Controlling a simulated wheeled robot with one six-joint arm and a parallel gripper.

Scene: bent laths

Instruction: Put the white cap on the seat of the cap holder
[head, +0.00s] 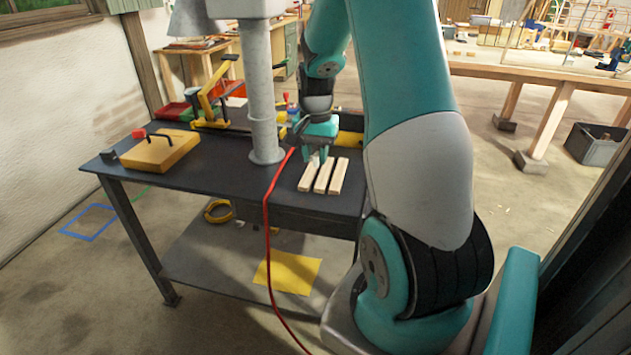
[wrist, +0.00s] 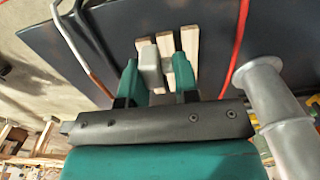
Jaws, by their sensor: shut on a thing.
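In the head view the cap is mostly hidden by the fingers. I cannot make out for sure which thing is the cap holder or its seat.
A grey post (head: 261,100) stands on the table (head: 225,185) left of my gripper. A red cable (head: 267,215) hangs over the front edge. A yellow block with a black handle (head: 158,152) lies at the left. Bare tabletop lies between.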

